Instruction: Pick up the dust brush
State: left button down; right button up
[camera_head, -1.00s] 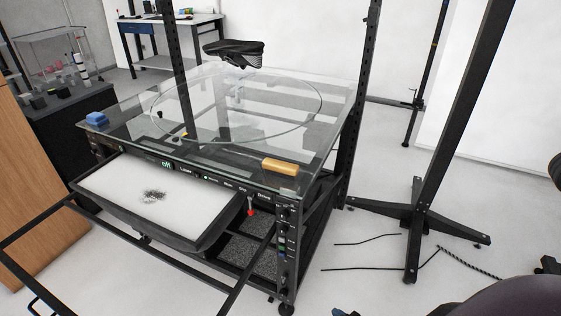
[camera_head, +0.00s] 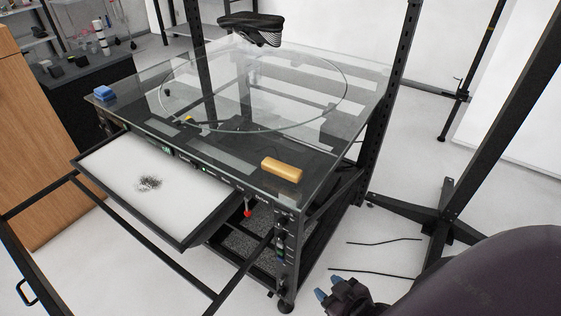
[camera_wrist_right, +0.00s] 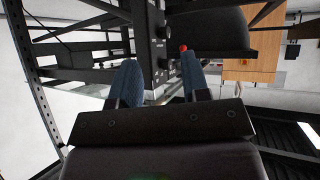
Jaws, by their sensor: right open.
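A tan, block-shaped piece with rounded edges (camera_head: 282,169), which looks like the dust brush, lies near the front right edge of the glass tabletop (camera_head: 235,160). Its bristles cannot be made out. My right gripper (camera_head: 329,288) is at the bottom of the head view, below and to the right of the table, apart from the brush. Its blue fingers also show in the wrist view (camera_wrist_right: 158,75), spread apart with nothing held between them. The brush cannot be made out in the wrist view. My left gripper is not in view.
A pulled-out white tray (camera_head: 195,205) with a dark dust patch (camera_head: 149,183) juts from the front. A blue block (camera_head: 104,93) sits at the glass's left corner. Black posts (camera_head: 393,110) rise at the right.

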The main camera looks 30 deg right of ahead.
aim_at(282, 171)
jog(key=i+l, duration=0.15)
jog(key=l, duration=0.25)
jog(key=i+l, duration=0.1)
jog(key=l, duration=0.3)
jog(key=i+l+u, duration=0.1)
jog(key=l, duration=0.3)
